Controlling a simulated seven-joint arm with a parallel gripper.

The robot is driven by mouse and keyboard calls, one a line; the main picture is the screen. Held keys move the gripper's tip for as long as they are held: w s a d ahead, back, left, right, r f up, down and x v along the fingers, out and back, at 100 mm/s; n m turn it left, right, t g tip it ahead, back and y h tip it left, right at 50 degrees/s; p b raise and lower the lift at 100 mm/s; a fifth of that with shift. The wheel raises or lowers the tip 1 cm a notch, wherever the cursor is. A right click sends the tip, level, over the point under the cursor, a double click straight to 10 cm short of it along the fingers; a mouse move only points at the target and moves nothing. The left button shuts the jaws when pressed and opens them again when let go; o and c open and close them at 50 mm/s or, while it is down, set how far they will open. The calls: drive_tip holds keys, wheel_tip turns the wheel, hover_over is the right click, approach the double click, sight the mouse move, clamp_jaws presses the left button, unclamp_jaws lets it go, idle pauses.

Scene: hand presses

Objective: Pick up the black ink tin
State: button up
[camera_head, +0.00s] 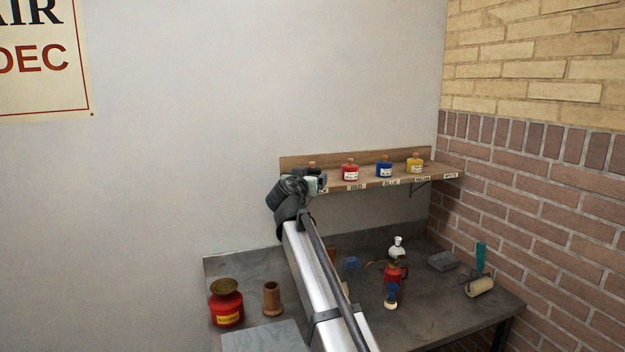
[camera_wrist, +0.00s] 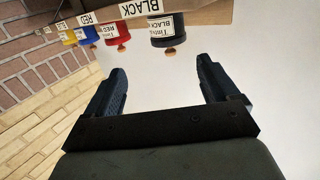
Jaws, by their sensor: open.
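The black ink tin (camera_wrist: 167,32) stands on the wooden shelf behind the BLACK label, seen upside down in the wrist view. Its label reads "BLACK" and a wooden knob shows on its lid. My gripper (camera_wrist: 161,84) is open and empty, its two fingers spread apart in front of the tin with a gap between. In the head view my gripper (camera_head: 318,183) is at the shelf's left end and hides most of the black tin; only its knob shows above.
On the shelf (camera_head: 440,171), to the right, stand the red tin (camera_head: 350,170), blue tin (camera_head: 384,169) and yellow tin (camera_head: 415,164). A brick wall bounds the right.

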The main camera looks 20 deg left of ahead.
sight(314, 168)
drive_tip(key=x, duration=0.8)
drive_tip(key=shift+w+a+r, duration=0.15)
drive_tip(key=shift+a, duration=0.3)
drive_tip(key=shift+a+f+x, duration=0.15)
drive_tip(key=shift+x, duration=1.15)
drive_tip(key=shift+a+f+x, duration=0.15)
drive_tip(key=shift+x, duration=1.1)
drive_tip(key=c, duration=1.2)
drive_tip(key=shift+c, duration=0.2)
drive_tip(key=shift+d+r, duration=0.1)
drive_tip(key=shift+r, duration=0.05)
